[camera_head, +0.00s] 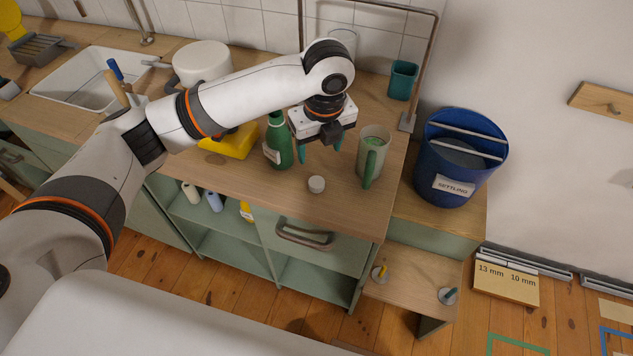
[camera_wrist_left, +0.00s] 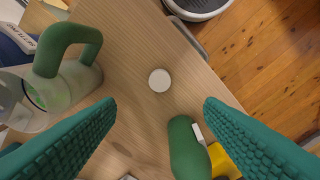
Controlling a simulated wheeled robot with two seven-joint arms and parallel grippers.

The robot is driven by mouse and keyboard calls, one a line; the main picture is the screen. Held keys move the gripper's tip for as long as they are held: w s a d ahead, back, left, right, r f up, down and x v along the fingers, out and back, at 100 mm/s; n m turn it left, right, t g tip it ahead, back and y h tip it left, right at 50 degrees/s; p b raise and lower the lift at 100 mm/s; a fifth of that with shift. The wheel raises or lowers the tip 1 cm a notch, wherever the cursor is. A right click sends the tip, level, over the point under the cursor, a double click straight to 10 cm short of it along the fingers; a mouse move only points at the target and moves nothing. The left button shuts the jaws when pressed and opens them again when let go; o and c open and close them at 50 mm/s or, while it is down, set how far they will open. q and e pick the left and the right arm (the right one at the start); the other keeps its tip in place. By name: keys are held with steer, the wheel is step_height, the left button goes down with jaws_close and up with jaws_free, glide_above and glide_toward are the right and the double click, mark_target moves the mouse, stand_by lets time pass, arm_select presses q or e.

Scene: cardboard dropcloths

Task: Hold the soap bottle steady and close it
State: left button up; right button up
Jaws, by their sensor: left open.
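The green soap bottle (camera_head: 279,146) stands upright on the wooden counter, with a pale label low on its side. In the left wrist view the bottle (camera_wrist_left: 188,152) shows at the lower edge, partly cut off. A small white round cap (camera_head: 316,184) lies on the counter near its front edge, apart from the bottle; it also shows in the left wrist view (camera_wrist_left: 160,80). My left gripper (camera_head: 319,151) points down just right of the bottle, behind the cap, its teal fingers (camera_wrist_left: 160,106) apart with nothing held between them. My right gripper is not in view.
A pale green jug (camera_head: 374,152) with a green handle stands close to the right of my left gripper. A yellow block (camera_head: 232,141) lies left of the bottle. A white pot (camera_head: 203,64) and a teal cup (camera_head: 402,80) stand farther back. Counter around the cap is clear.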

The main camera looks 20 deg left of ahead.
arm_select(q)
glide_above(317, 182)
steer(key=f, duration=0.3)
steer(key=f+p, duration=0.1)
steer(key=f, duration=0.1)
steer(key=shift+s+d+f, duration=0.2)
steer(key=shift+s+f, duration=0.05)
steer(key=shift+f, duration=0.65)
steer(key=shift+f, duration=0.1)
steer(key=f, duration=0.2)
steer(key=f+p, duration=0.1)
steer(key=f, duration=0.2)
steer(key=shift+w+a, duration=0.2)
steer(key=c, duration=1.1)
